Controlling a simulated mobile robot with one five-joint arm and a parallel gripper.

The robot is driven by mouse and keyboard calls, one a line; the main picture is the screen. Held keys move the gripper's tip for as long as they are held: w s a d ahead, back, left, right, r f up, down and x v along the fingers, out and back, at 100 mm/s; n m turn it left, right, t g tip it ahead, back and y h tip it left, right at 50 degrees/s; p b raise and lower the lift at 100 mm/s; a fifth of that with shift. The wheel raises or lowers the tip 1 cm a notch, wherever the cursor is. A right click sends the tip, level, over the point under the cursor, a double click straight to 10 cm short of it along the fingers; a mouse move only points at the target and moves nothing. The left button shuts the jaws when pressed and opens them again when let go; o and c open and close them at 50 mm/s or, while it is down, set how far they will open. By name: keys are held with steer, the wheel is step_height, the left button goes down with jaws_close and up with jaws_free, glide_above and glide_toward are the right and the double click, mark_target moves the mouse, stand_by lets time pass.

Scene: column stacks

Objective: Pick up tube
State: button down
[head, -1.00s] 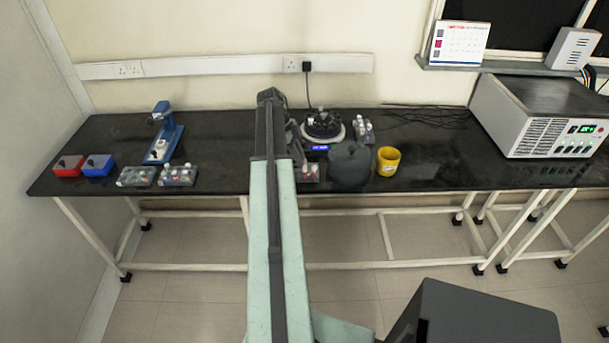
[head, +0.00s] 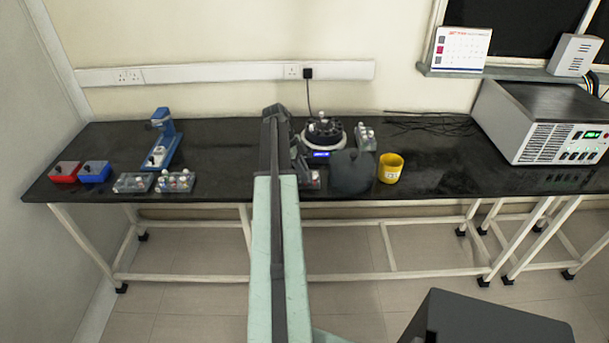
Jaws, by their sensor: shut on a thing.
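My gripper (head: 301,162) is small and dark beside the upper end of my arm, low over the middle of the black bench, and is partly hidden by my arm. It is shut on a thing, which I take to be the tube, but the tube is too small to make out. A small rack (head: 311,180) with pale-capped tubes stands just below the gripper, partly covered by it. Racks with tubes also stand at left (head: 133,183), beside it (head: 175,182), and at the back (head: 365,138).
A round black device (head: 323,133) with a blue display stands behind the gripper. A dark grey rounded vessel (head: 350,173) and yellow cup (head: 390,168) are to the right. A blue stand (head: 162,140), red box (head: 65,172) and blue box (head: 95,171) are at left. Bare bench lies around (head: 440,165).

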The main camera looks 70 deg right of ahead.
step_height(320, 180, up, 4)
steer(key=p, duration=0.4)
steer(key=shift+r, duration=0.15)
steer(key=s+a, duration=0.3)
steer(key=a, duration=0.4)
steer(key=s+a, duration=0.4)
steer(key=a, duration=0.3)
steer(key=shift+a+r+p, duration=0.15)
steer(key=shift+r+p, duration=0.15)
steer(key=shift+p, duration=0.05)
